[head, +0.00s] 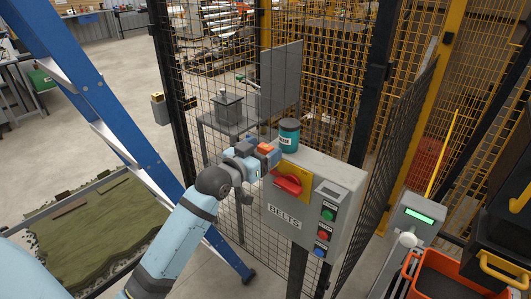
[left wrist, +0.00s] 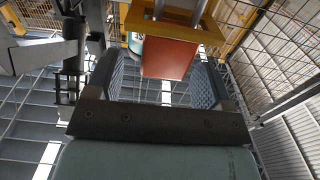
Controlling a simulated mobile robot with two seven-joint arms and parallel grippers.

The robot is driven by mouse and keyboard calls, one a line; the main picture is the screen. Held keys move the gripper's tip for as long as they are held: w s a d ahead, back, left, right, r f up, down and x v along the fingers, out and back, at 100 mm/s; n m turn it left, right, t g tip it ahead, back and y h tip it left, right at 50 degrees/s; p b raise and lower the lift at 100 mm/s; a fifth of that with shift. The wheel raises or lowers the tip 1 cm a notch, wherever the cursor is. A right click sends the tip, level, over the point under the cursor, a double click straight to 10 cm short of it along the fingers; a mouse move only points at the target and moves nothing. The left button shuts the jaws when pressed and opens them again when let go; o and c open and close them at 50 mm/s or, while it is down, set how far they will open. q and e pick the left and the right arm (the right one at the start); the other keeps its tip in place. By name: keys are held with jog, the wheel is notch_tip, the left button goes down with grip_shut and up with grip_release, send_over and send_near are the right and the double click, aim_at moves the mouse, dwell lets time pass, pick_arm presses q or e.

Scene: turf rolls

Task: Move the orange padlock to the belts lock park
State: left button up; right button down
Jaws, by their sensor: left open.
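The orange padlock (head: 265,148) is at the tip of my left gripper (head: 257,153), beside the upper left corner of the grey BELTS box (head: 283,217). In the left wrist view the padlock's orange body (left wrist: 170,58) is between the ends of the two fingers, with a gap on each side. Its metal shackle (left wrist: 176,13) shows above, beside a yellow bracket (left wrist: 211,24). My left gripper is open; its fingers also show in the left wrist view (left wrist: 160,92). I cannot tell which part is the belts lock park. My right gripper is not in view.
A teal jar (head: 289,135) stands on the box top. The box front carries a red rotary switch (head: 288,184) and several buttons. Mesh fencing (head: 340,110) stands behind. A blue ladder (head: 100,110) is at left, an orange bin (head: 440,283) at lower right.

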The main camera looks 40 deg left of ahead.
aim_at(269, 146)
pick_arm(q)
jog(key=w, duration=0.3)
jog(key=shift+w+f+p, duration=0.15)
jog(key=shift+w+p, duration=0.15)
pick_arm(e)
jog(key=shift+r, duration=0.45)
pick_arm(q)
jog(key=shift+s, duration=0.1)
jog(key=shift+c, duration=0.2)
jog(key=c, duration=1)
jog(key=shift+r, duration=0.2)
